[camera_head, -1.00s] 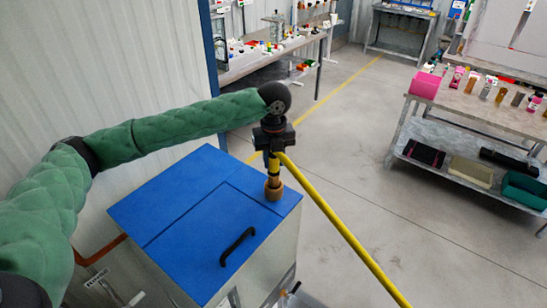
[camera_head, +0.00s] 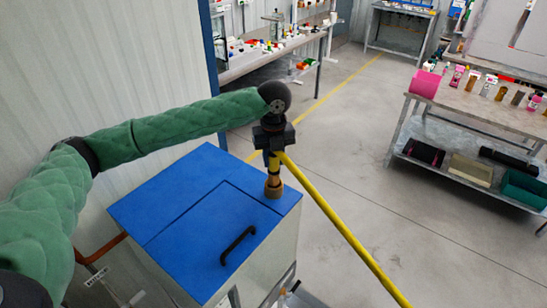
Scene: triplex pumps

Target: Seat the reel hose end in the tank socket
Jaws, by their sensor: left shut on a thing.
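My left gripper (camera_head: 273,150) points down over the far right corner of the blue-topped tank (camera_head: 185,220). It is shut on the yellow hose's end (camera_head: 273,170), a brass-coloured piece that points down. The hose end stands upright at the brown ring-shaped socket (camera_head: 273,190) on the tank top. Its lower tip is at or inside the socket's mouth; I cannot tell how deep it sits. The yellow hose (camera_head: 340,225) runs from the gripper down to the lower right. My right gripper is not in view.
The tank lid has a black handle (camera_head: 238,245). A corrugated wall (camera_head: 100,80) and blue post stand at the left. A workbench (camera_head: 270,55) with small parts is behind, and a shelf table (camera_head: 480,115) with bottles stands at the right. The floor between is clear.

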